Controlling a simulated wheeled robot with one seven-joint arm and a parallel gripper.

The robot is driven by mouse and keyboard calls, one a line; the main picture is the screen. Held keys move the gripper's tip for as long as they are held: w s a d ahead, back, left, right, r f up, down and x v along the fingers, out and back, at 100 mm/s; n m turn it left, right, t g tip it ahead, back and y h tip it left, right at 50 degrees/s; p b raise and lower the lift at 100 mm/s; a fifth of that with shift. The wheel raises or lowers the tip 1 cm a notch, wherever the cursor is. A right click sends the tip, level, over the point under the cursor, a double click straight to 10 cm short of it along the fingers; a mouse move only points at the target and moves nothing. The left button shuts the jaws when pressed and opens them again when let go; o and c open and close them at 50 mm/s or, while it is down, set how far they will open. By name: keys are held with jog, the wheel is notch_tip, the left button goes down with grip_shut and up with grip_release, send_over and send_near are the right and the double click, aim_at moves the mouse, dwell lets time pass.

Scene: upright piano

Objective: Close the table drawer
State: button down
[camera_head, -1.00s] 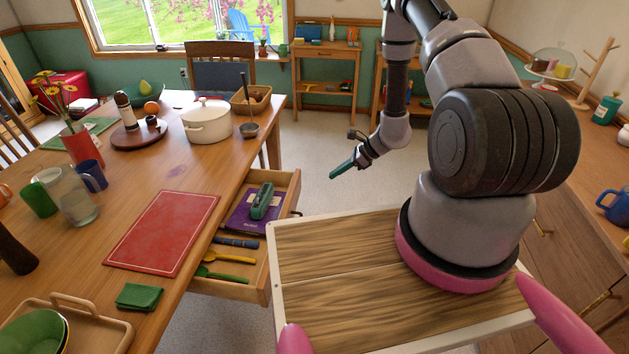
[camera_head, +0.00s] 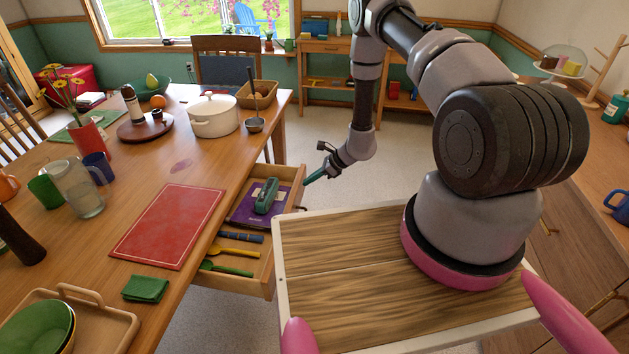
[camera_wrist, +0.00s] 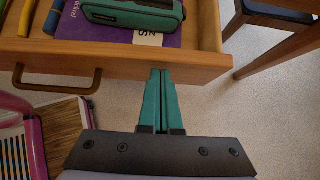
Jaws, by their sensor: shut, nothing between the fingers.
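The table drawer (camera_head: 271,265) stands pulled out from the long side of the wooden table (camera_head: 190,290). It holds a purple book, a green case and several utensils. My gripper (camera_head: 306,183) is near the drawer's far front corner, on the outer side. In the wrist view my gripper (camera_wrist: 161,75) has its green fingers together and empty, with the tips at the drawer front (camera_wrist: 205,66). I cannot tell whether they touch it. The drawer's handle (camera_wrist: 57,90) is to the left of the fingers in the wrist view.
In the drawer lie the green case (camera_head: 266,195) and purple book (camera_head: 245,215). The table bears a red mat (camera_head: 168,228), a white pot (camera_head: 213,117) and a green cloth (camera_head: 146,289). A chair (camera_head: 225,65) stands at the far end. Open floor lies beyond the drawer.

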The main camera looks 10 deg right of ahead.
jog(key=w+a, duration=0.2)
jog(key=a, duration=0.4)
jog(key=w+a, duration=0.2)
jog(key=a, duration=0.4)
jog(key=w+a, duration=0.2)
jog(key=a, duration=0.4)
jog(key=shift+w+a, duration=0.35)
